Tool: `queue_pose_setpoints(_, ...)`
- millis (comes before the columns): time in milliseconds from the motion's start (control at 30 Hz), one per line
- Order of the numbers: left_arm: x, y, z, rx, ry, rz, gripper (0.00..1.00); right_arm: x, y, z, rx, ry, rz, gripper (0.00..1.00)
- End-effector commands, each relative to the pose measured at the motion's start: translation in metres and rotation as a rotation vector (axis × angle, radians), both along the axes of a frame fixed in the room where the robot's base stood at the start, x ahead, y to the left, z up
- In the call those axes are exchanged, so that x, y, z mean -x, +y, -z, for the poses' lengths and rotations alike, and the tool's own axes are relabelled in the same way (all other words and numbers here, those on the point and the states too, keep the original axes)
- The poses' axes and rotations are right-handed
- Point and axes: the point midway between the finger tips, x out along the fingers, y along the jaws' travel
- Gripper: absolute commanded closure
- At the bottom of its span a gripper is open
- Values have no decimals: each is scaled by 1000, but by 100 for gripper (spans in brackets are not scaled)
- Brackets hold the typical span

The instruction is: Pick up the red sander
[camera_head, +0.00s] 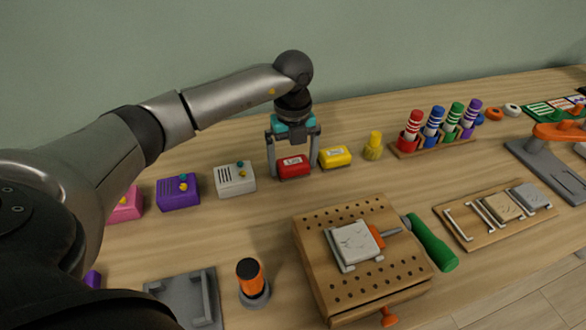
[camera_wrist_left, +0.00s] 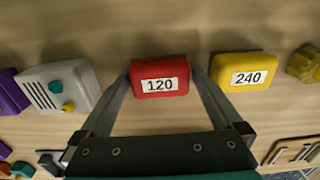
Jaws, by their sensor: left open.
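The red sander (camera_head: 294,166) is a small red block with a white label, standing on the wooden table near the back. In the left wrist view the red sander (camera_wrist_left: 159,77) reads "120". My left gripper (camera_head: 293,170) points down over it, with one finger on each side of the block. In the left wrist view the left gripper's fingers (camera_wrist_left: 160,80) flank the red block's left and right sides, close to it; whether they touch cannot be told. My right gripper is not in view.
A yellow block (camera_head: 335,157) labelled 240 sits close on the right, then a yellow knobbed piece (camera_head: 373,146). A white box (camera_head: 235,179) stands to the left. A pegboard block (camera_head: 318,225) stands in front. Striped pegs (camera_head: 436,135) stand farther right.

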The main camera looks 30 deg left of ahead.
Motion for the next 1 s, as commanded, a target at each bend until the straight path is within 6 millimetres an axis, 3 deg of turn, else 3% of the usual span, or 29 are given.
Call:
queue_pose_setpoints(333, 0, 0, 3, 0, 0, 0, 2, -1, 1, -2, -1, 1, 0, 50)
queue_pose_setpoints(900, 0, 0, 3, 0, 0, 0, 66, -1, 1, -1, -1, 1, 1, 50)
queue_pose_setpoints(1000, 0, 0, 2, 0, 0, 0, 69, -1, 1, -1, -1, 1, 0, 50)
